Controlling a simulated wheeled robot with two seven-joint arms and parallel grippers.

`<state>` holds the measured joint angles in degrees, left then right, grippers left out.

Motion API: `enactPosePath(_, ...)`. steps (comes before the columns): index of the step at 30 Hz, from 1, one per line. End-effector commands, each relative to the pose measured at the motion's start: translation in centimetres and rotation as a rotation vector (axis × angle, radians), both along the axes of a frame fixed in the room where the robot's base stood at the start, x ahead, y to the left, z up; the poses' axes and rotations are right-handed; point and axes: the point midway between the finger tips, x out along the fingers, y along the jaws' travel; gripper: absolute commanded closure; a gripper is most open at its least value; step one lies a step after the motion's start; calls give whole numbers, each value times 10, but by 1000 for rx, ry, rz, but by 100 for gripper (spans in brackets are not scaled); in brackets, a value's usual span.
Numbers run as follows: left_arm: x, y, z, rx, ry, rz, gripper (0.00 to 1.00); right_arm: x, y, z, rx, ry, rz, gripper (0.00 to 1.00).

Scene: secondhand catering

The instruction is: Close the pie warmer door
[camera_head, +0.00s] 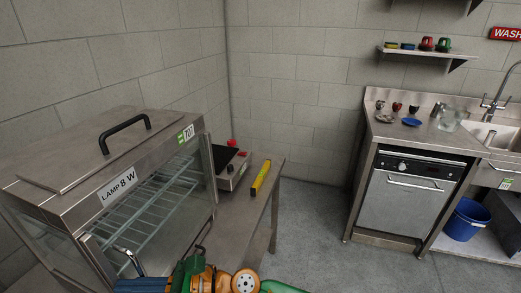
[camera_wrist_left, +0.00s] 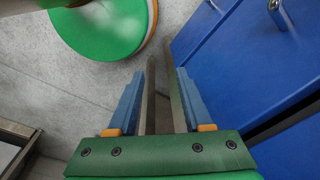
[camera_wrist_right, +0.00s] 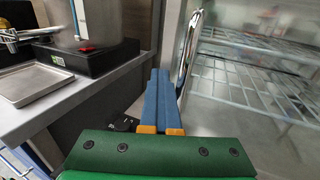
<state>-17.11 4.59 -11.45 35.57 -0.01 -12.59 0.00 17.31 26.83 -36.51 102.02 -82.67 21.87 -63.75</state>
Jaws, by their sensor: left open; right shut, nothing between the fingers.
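The pie warmer (camera_head: 75,205) stands at the left in the head view, a steel box with a black top handle, glass sides and wire racks inside. A chrome door handle (camera_head: 130,262) shows at its lower front. In the right wrist view the chrome handle (camera_wrist_right: 188,55) stands upright just right of my right gripper (camera_wrist_right: 164,75), before glass with the racks behind it. My right gripper is shut and empty; I cannot tell whether it touches the handle. How far the door stands open is unclear. My left gripper (camera_wrist_left: 158,85) is open and empty above the floor.
A steel side table (camera_head: 262,200) with a yellow level (camera_head: 261,177) stands right of the warmer. A dishwasher (camera_head: 405,195) and sink unit (camera_head: 490,140) stand at the right, with a blue bucket (camera_head: 467,218). Blue cabinets (camera_wrist_left: 250,60) are beside my left gripper. Grey floor lies between.

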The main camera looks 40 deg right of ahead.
Motion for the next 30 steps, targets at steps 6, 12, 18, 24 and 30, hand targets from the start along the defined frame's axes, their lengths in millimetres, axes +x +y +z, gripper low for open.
enactPosePath(6, 0, -1, 0, -2, 1, 0, 50, 2, 0, 3, 7, -6, -2, 100)
enactPosePath(12, -1, -1, 0, -2, 1, 0, 50, 3, -1, 6, 10, -9, -4, 100)
enactPosePath(18, -1, -1, 0, -2, 2, 0, 50, 3, -1, 8, 13, -13, -6, 100)
enactPosePath(24, -1, -1, 0, -2, 2, 0, 50, 4, -1, 9, 14, -15, -6, 100)
enactPosePath(30, -1, -1, -6, -2, 2, 0, 50, 6, -6, 6, 13, -15, -4, 100)
